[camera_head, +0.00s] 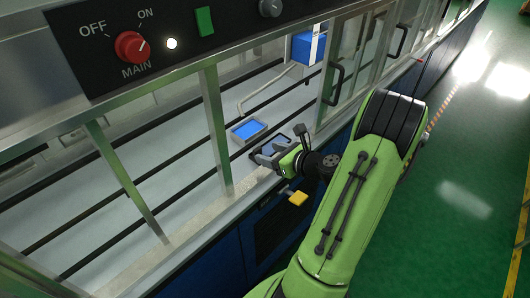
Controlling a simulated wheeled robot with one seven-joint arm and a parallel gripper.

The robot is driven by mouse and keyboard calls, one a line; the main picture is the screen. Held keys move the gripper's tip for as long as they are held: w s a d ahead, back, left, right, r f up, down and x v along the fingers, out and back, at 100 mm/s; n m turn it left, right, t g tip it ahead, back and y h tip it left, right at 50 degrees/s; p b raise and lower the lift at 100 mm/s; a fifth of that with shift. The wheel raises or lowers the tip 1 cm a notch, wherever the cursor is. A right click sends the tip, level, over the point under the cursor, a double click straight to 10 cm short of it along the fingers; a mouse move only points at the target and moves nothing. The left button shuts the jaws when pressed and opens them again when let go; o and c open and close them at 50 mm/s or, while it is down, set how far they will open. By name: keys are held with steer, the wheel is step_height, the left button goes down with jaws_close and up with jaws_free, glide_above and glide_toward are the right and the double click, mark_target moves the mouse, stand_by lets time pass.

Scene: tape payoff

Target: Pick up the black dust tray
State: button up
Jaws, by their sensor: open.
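The black dust tray (282,139) appears as a small dark-rimmed shape at the near edge of the light work surface, inside the machine's front opening. My gripper (279,147) reaches in from the right, with its open fingers at the tray. The hand hides part of the tray, and I cannot tell whether the fingers touch it.
A grey device with a blue face (249,130) lies just left of the tray. A blue box (307,48) stands farther back. Metal frame posts (217,125) flank the opening. The green floor at right is clear.

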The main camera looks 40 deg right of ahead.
mark_target(257, 149)
steer(key=b+x, duration=0.1)
steer(key=x, duration=0.6)
steer(key=shift+f, duration=0.15)
steer(key=shift+s, duration=0.2)
steer(key=c, duration=1.1)
steer(key=shift+o, duration=0.2)
steer(key=shift+r, duration=0.2)
